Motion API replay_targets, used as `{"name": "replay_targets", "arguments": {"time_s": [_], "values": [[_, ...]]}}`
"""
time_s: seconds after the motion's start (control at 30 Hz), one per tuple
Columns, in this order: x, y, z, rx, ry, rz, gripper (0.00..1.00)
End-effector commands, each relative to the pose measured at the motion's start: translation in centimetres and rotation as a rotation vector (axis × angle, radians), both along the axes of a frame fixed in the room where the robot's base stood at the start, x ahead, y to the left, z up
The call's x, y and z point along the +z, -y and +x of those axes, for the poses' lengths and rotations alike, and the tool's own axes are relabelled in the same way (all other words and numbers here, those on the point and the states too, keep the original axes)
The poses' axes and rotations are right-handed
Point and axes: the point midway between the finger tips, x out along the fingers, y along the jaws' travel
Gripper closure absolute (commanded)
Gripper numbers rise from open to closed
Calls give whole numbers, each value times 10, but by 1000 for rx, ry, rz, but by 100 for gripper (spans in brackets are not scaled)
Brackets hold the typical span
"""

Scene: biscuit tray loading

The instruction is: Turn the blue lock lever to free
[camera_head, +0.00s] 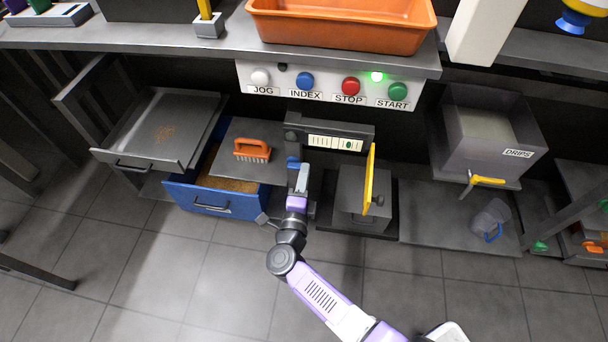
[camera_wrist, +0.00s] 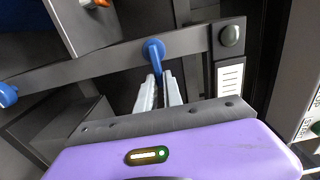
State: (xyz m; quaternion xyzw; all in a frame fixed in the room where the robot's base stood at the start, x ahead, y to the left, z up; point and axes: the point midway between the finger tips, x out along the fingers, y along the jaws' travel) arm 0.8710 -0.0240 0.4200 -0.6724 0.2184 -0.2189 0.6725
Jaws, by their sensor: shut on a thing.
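The blue lock lever (camera_wrist: 152,48) sits on a dark grey bar in the wrist view, its rounded end on the bar and its arm running down between my fingers. In the head view the lever (camera_head: 292,161) shows as a small blue part at the left of the dark frame, just above my gripper (camera_head: 301,173). My gripper, also in the wrist view (camera_wrist: 161,80), is shut on the lever with its two pale fingers. The fingers hide part of the lever, and I cannot tell its exact setting.
A blue drawer (camera_head: 210,199) and an orange brush (camera_head: 252,150) are to the left. Above are the button panel (camera_head: 330,91) and an orange tray (camera_head: 342,40). Another blue knob (camera_wrist: 8,95) lies at the wrist view's left edge.

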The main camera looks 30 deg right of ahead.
Motion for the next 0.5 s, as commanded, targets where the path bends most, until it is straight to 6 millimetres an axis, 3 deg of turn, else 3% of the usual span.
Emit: {"name": "replay_targets", "arguments": {"time_s": [0.47, 0.5], "values": [[-2, -1, -1, 3, 6, 14, 100], [-2, -1, -1, 3, 6, 14, 87]]}}
